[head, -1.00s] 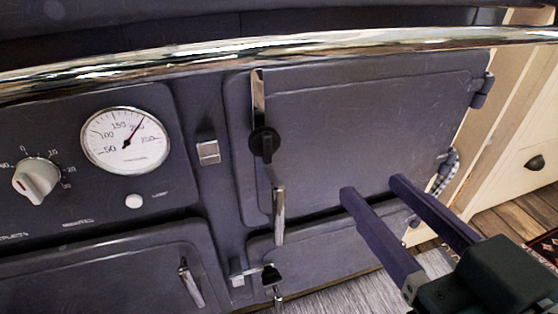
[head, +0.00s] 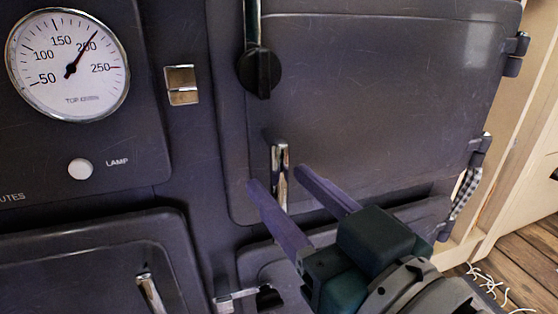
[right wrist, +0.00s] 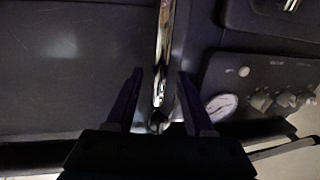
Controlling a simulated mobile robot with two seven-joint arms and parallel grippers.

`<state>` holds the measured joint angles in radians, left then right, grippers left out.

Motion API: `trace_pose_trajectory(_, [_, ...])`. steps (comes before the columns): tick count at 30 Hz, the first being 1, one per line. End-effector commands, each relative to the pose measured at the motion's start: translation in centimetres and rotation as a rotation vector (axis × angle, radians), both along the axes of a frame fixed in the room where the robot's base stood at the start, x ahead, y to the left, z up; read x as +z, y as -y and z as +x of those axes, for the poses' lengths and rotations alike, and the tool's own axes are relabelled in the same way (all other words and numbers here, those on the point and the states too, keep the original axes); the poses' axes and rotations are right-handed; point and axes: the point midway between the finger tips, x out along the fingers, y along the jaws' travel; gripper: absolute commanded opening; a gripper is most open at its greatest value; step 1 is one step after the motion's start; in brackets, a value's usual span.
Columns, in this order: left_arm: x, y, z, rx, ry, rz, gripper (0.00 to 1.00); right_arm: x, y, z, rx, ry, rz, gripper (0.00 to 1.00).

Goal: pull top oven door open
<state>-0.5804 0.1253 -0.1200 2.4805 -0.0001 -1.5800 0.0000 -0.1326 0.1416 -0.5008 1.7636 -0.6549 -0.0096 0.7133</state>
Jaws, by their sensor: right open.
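The top oven door (head: 385,110) is a dark grey panel at upper right in the head view, and it looks shut. Its upright chrome handle with a black knob (head: 260,72) is near the door's left edge; the handle's lower chrome end (head: 280,160) hangs below the knob. My right gripper (head: 276,176) is open, with its purple fingers on either side of the lower handle end. In the right wrist view the handle (right wrist: 164,40) runs between the fingertips (right wrist: 160,75); I cannot tell whether they touch it. My left gripper is not in view.
The door's hinges (head: 515,52) are on its right side. A square metal catch (head: 181,85) is left of the door. A temperature dial (head: 68,65) and another oven door (head: 90,270) are at left. A lower door (head: 258,262) lies beneath. Cream cabinetry (head: 525,190) stands at right.

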Motion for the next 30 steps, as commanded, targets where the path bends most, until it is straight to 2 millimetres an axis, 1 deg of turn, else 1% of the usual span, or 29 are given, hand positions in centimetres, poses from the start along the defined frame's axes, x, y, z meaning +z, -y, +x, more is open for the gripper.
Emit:
trace_pose_trajectory(1, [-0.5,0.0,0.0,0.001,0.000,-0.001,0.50,-0.1,-0.3,0.6,0.001,0.003,0.001,0.53])
trace_pose_trajectory(3, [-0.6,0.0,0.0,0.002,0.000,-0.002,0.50,-0.2,-0.7,1.2,0.000,0.001,0.000,0.53])
trace_pose_trajectory(6, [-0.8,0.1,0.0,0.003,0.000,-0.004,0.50,-0.1,-1.0,1.8,0.000,0.001,0.000,0.53])
trace_pose_trajectory(16, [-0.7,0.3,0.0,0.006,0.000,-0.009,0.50,0.0,-1.1,2.0,-0.001,-0.001,0.000,0.52])
trace_pose_trajectory(30, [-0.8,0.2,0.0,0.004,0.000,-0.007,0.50,0.0,-1.1,2.0,0.000,-0.001,0.000,0.00])
